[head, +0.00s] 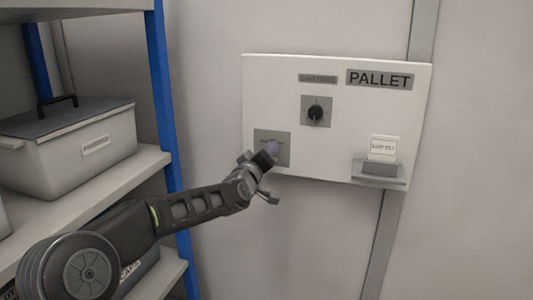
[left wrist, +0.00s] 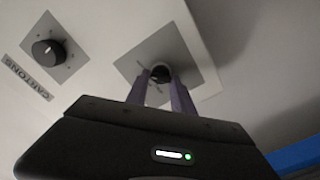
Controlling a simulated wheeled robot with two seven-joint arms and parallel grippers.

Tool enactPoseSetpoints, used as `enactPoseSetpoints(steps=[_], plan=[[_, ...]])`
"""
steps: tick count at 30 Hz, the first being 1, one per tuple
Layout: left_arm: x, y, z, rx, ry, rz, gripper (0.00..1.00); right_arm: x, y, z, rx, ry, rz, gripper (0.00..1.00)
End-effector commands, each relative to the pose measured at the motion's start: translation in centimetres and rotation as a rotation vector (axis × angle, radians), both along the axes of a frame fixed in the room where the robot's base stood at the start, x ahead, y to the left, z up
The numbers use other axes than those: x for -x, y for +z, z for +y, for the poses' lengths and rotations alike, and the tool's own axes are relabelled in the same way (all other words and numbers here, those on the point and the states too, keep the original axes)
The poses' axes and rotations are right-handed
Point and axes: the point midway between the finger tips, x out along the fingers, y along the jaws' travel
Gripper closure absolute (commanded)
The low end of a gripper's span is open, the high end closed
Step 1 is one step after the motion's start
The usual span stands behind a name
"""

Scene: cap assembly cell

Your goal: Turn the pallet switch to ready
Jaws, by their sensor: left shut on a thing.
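A white panel (head: 350,140) on the wall bears a large grey PALLET sign (head: 380,79). A lower left grey plate (head: 282,137) carries a dark round switch knob, which shows in the left wrist view (left wrist: 161,70). My left gripper (head: 271,149) is shut on this knob, with its purple fingers on either side of it. The fingers and wrist hide most of the knob in the head view. Its pointer direction and plate markings cannot be read. My right gripper is in neither view.
A second black knob (head: 315,112) sits higher on the panel, with a CARTONS label (left wrist: 27,78) beside it. A white card (head: 383,149) stands in a grey holder (head: 379,172) at lower right. A shelf with a blue post (head: 163,90) and a lidded grey bin (head: 70,150) stands left.

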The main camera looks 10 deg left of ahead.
Motion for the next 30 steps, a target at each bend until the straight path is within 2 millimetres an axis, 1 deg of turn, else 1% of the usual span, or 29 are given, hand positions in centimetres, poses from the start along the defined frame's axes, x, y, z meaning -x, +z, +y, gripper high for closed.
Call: enactPoseSetpoints(steps=[5,6,13,23,26,30], plan=[[0.0,-0.1,0.0,-0.002,-0.001,0.001,1.00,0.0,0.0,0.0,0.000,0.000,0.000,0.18],[0.0,-0.1,0.0,-0.002,-0.001,0.001,0.68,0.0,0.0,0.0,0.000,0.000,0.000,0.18],[0.0,-0.1,0.0,-0.001,-0.001,0.001,0.49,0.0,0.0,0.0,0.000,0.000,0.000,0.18],[0.3,0.0,0.0,0.000,0.000,0.000,0.49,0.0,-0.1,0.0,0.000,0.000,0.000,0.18],[1.1,0.0,0.1,0.000,-0.001,-0.001,0.49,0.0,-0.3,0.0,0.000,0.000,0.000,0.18],[3.1,-0.1,0.2,-0.001,0.000,-0.001,0.49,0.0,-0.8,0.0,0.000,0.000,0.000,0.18]])
